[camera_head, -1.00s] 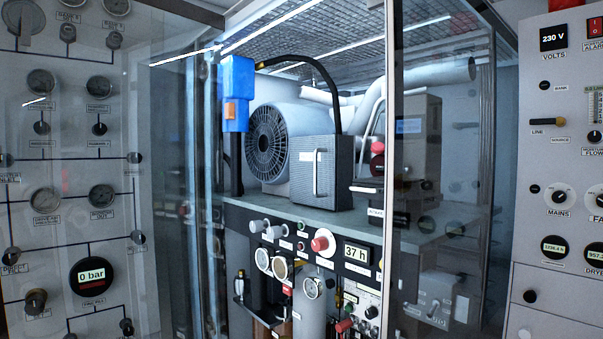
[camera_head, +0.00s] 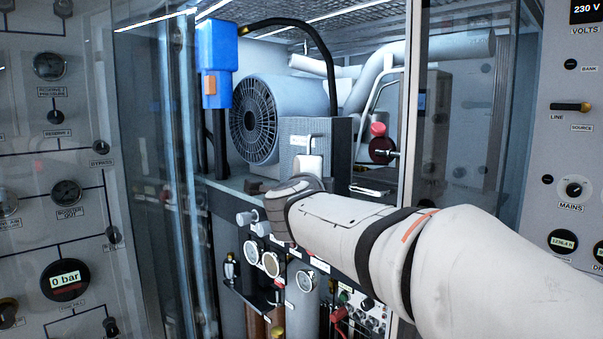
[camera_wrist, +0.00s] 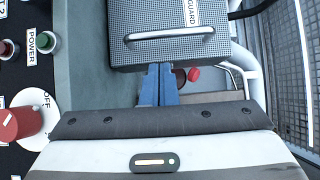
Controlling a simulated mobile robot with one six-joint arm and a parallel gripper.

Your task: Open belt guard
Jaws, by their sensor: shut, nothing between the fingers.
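The belt guard (camera_head: 343,145) is a grey perforated box beside the finned motor or fan housing, on the machine's deck. In the wrist view the guard (camera_wrist: 150,18) shows its mesh face, a GUARD label and a silver bar handle (camera_wrist: 170,37). My gripper (camera_wrist: 158,70) has its blue fingers together with nothing between them. The fingertips are at the guard's lower edge in the wrist view, apart from the handle. Whether they touch the guard I cannot tell. In the head view my wrist covers the fingers and the guard's lower part.
The grey fan housing (camera_head: 262,118) and a blue box (camera_head: 216,65) stand left of the guard. A red knob (camera_head: 378,129) and pipes are to its right. Glass doors frame the opening. A red OFF knob (camera_wrist: 14,124) is near my wrist.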

